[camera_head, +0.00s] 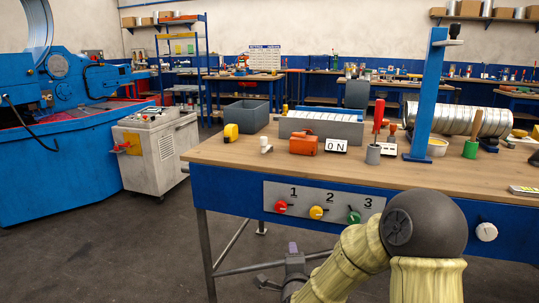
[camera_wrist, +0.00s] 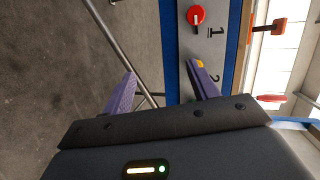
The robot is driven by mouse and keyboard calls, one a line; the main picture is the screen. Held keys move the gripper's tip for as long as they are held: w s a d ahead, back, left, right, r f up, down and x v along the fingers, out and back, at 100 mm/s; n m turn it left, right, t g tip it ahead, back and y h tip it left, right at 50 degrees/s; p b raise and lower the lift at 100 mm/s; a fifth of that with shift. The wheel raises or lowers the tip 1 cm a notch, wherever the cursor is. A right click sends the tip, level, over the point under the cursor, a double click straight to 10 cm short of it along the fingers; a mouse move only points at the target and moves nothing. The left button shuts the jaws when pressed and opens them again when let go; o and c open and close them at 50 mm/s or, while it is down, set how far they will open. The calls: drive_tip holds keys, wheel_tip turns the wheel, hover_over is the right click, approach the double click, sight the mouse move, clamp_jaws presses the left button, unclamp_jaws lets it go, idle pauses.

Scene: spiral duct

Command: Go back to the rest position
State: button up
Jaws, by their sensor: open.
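My gripper (camera_wrist: 160,80) is open, with its two purple fingers apart and nothing between them in the wrist view. In the head view my gripper shows low at the front of the workbench (camera_head: 225,152), below the numbered panel, with my arm folded at the bottom right. The wrist view is turned on its side. It shows the red knob (camera_wrist: 196,15) by the 1, and part of the yellow knob (camera_wrist: 200,63) behind one fingertip. I cannot tell how far that finger is from the panel.
The panel also carries a green knob (camera_head: 354,216), and a white knob (camera_head: 486,232) sits to the right. On the bench stand an orange box (camera_head: 304,144), a grey tray (camera_head: 335,130) and a blue post (camera_head: 427,100). A grey cabinet (camera_head: 157,150) stands left. Floor in front is clear.

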drive_tip(key=s+d+f+n+g, duration=0.1)
drive_tip(key=s+d+n+g, duration=0.25)
drive_tip(key=s+n, duration=0.35)
drive_tip(key=s+d+f+n+g, duration=0.2)
drive_tip(key=s+n+g, duration=0.25)
drive_tip(key=s, duration=0.35)
drive_tip(key=s+d+f+n+g, duration=0.1)
drive_tip(key=s+d+n+g, duration=0.25)
drive_tip(key=s+n, duration=0.35)
wheel_tip(320, 180, up, 36)
drive_tip(key=s+m+p, duration=0.1)
drive_tip(key=p, duration=3.5)
drive_tip(key=shift+s+a+g, duration=0.2)
drive_tip(key=shift+g, duration=0.25)
drive_tip(key=shift+f, duration=0.15)
drive_tip(key=shift+w, duration=0.1)
